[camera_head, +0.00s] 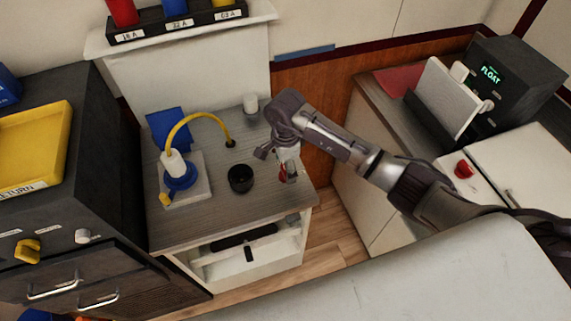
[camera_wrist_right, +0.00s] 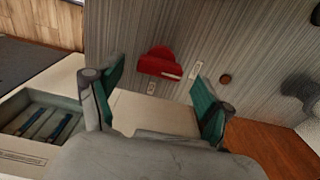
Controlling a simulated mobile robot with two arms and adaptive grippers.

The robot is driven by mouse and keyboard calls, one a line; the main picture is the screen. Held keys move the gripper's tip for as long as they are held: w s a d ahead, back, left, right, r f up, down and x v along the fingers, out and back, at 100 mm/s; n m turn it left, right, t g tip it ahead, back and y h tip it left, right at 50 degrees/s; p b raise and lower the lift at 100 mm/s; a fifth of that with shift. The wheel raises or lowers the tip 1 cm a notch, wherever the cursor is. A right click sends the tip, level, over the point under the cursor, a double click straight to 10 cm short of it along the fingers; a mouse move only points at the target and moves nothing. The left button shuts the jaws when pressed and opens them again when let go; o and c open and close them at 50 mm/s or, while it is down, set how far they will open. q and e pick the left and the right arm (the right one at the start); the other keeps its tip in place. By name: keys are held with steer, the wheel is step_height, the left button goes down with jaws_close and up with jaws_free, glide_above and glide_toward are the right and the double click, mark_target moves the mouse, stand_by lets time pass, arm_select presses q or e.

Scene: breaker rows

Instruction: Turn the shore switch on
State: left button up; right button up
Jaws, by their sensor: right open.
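A red switch knob (camera_head: 283,174) sits on the wood-grain counter top, partly hidden by my right gripper (camera_head: 277,155). In the right wrist view the red knob (camera_wrist_right: 159,62) shows between and beyond the two green-padded fingers of my right gripper (camera_wrist_right: 158,75). The fingers are spread wide and appear apart from the knob. Small light labels (camera_wrist_right: 196,69) lie beside it, too small to read. My left gripper is in neither view.
A blue plug (camera_head: 180,176) with a yellow cable, a black cup (camera_head: 240,178) and a white cup (camera_head: 251,103) stand on the same counter. Another red knob (camera_head: 463,169) is on the right-hand unit. A yellow tray (camera_head: 35,145) lies at left.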

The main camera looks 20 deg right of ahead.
steer(key=shift+f, duration=0.75)
steer(key=c, duration=1.2)
steer(key=shift+o, duration=0.2)
